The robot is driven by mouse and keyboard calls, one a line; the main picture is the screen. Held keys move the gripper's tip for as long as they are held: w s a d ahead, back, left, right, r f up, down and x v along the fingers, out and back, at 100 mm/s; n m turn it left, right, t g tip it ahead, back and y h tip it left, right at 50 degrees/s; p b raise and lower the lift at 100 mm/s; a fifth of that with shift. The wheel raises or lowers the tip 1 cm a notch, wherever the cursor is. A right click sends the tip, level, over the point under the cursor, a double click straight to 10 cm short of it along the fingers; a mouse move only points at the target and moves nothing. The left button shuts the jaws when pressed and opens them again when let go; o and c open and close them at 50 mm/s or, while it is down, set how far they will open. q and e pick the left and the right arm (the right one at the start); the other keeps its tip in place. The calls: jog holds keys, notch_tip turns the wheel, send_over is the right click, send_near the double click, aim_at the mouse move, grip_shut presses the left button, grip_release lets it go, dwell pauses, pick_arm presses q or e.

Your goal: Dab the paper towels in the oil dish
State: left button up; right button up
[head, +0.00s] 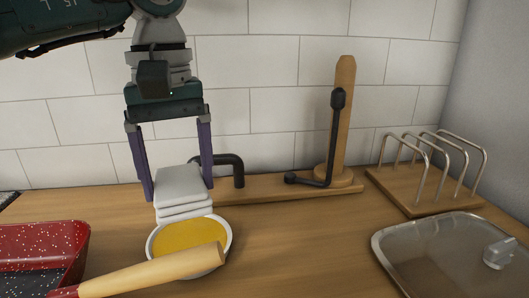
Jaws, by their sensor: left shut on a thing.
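My left gripper (176,188) comes down from the upper left in the head view. Its two purple fingers are shut on a folded stack of white paper towels (181,185). The towels sit between the fingers, right at the back rim of the oil dish. The oil dish (189,243) is a small white round bowl with yellow oil. The towels' lower edge overlaps the dish's back rim in the picture; I cannot tell whether they touch the oil. My right gripper is not in view.
A red speckled pan (75,235) stands at the lower left, its wooden handle (160,269) crossing in front of the dish. A wooden towel holder (344,120), a wire rack (425,190) and a glass lid (440,252) stand to the right. The counter between dish and lid is clear.

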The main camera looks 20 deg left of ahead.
aim_at(189, 240)
pick_arm(q)
jog(key=shift+w+f, duration=0.25)
jog(key=shift+f, duration=0.25)
jog(key=shift+s+f+b, duration=0.2)
jog(key=shift+f+b, duration=0.45)
notch_tip(189, 240, down, 4)
jog(key=b, duration=0.2)
jog(key=shift+f+b, duration=0.1)
jog(key=shift+b, duration=0.3)
jog(key=shift+f+b, duration=0.65)
jog(key=shift+f, duration=0.05)
dwell(1.0)
jog(key=shift+r+p, duration=2.5)
jog(key=shift+r, duration=1.1)
jog(key=shift+r, duration=0.1)
